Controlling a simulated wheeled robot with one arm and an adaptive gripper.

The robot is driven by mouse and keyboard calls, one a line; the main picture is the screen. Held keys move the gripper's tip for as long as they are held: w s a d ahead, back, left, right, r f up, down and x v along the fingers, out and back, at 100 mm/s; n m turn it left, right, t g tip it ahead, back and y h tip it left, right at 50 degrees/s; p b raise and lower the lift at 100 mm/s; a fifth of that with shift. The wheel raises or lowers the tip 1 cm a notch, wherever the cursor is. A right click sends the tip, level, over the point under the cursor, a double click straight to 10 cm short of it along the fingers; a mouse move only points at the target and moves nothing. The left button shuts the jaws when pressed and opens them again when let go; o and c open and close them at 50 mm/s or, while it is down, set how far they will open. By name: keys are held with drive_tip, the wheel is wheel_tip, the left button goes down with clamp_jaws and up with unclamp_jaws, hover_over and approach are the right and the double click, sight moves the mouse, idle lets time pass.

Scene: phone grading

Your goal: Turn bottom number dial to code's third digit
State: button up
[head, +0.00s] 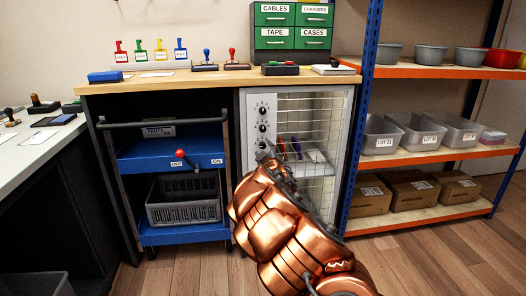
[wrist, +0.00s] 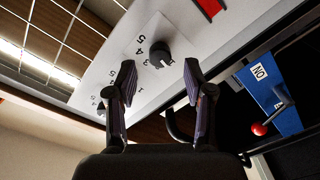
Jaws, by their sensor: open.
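The dials sit in a column on the pale left frame of the wire-fronted cabinet (head: 350,105). In the head view the upper dial (head: 263,109) and the one below it (head: 263,126) are black knobs with printed marks. My gripper (head: 268,152) is at the lower end of the column and covers part of it. In the wrist view, which looks turned over, the nearest black dial (wrist: 160,53) appears to be the bottom one, with digits printed around it. My open gripper (wrist: 158,72) has one finger either side of that dial in the picture; no contact is visible.
The blue cart (head: 175,235) with a red-knobbed OFF/ON lever (head: 181,153) stands left of the cabinet. A shelf (head: 435,154) with bins and boxes stands to the right. A red part (wrist: 210,8) is on the frame beyond the dial. Floor (head: 195,270) shows in front.

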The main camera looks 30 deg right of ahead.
sight(263, 145)
drive_tip(key=shift+b+x, duration=0.35)
drive_tip(key=shift+x, duration=0.9)
drive_tip(key=shift+c, duration=0.3)
clamp_jaws()
